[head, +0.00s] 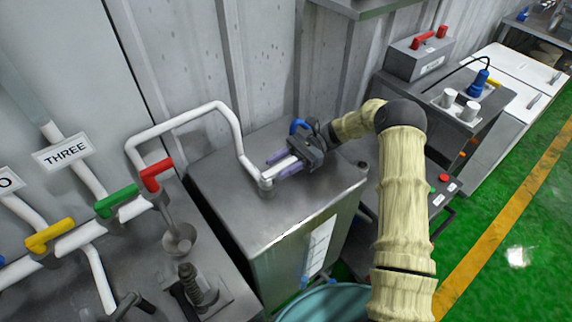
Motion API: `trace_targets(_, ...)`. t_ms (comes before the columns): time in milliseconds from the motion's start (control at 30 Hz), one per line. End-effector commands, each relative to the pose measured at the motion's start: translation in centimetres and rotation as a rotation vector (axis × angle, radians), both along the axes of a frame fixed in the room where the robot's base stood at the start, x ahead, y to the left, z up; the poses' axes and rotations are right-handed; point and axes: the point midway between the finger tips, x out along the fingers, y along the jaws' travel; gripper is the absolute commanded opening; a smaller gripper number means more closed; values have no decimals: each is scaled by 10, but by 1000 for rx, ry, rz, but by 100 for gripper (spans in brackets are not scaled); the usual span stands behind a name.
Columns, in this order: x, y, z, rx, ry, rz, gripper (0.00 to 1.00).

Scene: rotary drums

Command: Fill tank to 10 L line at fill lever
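The tank (225,205) is a steel box with a flat top, left of my arm. A white strip with markings (318,246), likely its level scale, runs down its front. The level and the 10 L line are too small to read. A white pipe (236,135) bends down to the tank top. My gripper (276,163), with purple fingers, is low over the tank top. Its fingers lie either side of a white bar by the pipe's end; I cannot tell whether they touch it. A blue handle (299,126) shows just behind my gripper. Which handle is the fill lever is unclear.
Yellow (50,235), green (116,201) and red (157,174) valve handles sit on pipes at left, near a "THREE" sign (63,154). A teal round container (335,303) stands in front of the tank. Benches with equipment line the right wall. Green floor is clear at right.

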Motion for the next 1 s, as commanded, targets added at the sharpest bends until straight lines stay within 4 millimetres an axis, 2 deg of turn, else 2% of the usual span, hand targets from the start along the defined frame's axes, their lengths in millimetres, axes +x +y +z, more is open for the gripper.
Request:
trace_targets(200, -1, 0, -2, -1, 2, 4, 42)
trace_targets(367, 5, -7, -3, 0, 1, 1, 42)
trace_targets(1000, 64, -75, -5, -1, 1, -1, 42)
